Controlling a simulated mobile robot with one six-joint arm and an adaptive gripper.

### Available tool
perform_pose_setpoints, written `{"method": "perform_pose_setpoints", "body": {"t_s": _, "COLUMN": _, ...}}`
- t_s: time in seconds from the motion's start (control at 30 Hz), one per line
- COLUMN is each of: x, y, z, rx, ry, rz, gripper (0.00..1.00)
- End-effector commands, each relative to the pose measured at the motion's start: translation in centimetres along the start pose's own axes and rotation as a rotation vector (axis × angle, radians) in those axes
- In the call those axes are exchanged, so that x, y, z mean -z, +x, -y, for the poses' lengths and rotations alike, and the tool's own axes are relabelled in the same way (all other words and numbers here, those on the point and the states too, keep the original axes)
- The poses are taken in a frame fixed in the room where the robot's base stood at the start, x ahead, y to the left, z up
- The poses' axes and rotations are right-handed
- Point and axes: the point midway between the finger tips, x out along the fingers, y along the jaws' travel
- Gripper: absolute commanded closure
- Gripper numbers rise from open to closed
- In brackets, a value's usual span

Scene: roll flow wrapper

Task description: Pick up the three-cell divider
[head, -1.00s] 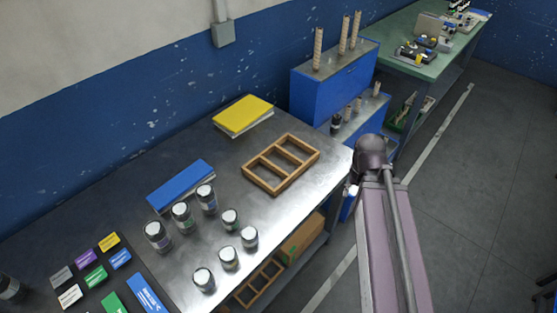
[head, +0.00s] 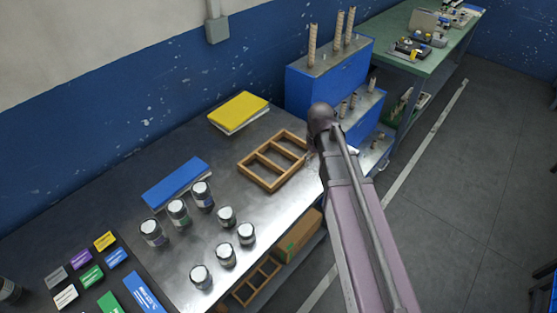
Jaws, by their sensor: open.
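The three-cell divider (head: 254,179) is a light-brown wooden frame with crossbars. It lies flat on the metal table near its right end, and its cells look empty. My arm reaches up from the lower right, and its upper end is just right of the divider, close to or overlapping its right corner in the picture. My gripper is hidden behind my arm, so its jaws and any contact with the divider cannot be seen. A similar wooden frame (head: 257,282) lies on the shelf under the table.
A yellow binder (head: 238,111) lies behind the divider, and a blue binder (head: 175,183) lies to its left. Several lidded jars (head: 226,217) stand in front. A blue stepped rack (head: 322,88) with rolls stands behind my arm. A cardboard box (head: 299,236) sits on the lower shelf.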

Motion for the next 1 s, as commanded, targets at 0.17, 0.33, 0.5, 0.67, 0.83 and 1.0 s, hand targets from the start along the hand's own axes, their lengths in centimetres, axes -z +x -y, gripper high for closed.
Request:
{"method": "perform_pose_setpoints", "body": {"t_s": 0.17, "x": 8.7, "y": 0.8, "z": 3.9, "rx": 0.000, "ry": -0.236, "rz": 0.000, "gripper": 0.43}}
{"method": "perform_pose_setpoints", "body": {"t_s": 0.33, "x": 13.5, "y": 1.1, "z": 7.4, "rx": 0.000, "ry": -0.402, "rz": 0.000, "gripper": 0.43}}
{"method": "perform_pose_setpoints", "body": {"t_s": 0.5, "x": 15.5, "y": 1.2, "z": 9.1, "rx": 0.000, "ry": -0.480, "rz": 0.000, "gripper": 0.43}}
{"method": "perform_pose_setpoints", "body": {"t_s": 0.67, "x": 15.6, "y": 1.2, "z": 9.3, "rx": 0.000, "ry": -0.492, "rz": 0.000, "gripper": 0.43}}
{"method": "perform_pose_setpoints", "body": {"t_s": 0.83, "x": 15.5, "y": 1.2, "z": 9.3, "rx": 0.000, "ry": -0.490, "rz": -0.001, "gripper": 0.43}}
{"method": "perform_pose_setpoints", "body": {"t_s": 1.0, "x": 15.5, "y": 1.5, "z": 9.2, "rx": 0.000, "ry": -0.489, "rz": -0.001, "gripper": 0.43}}
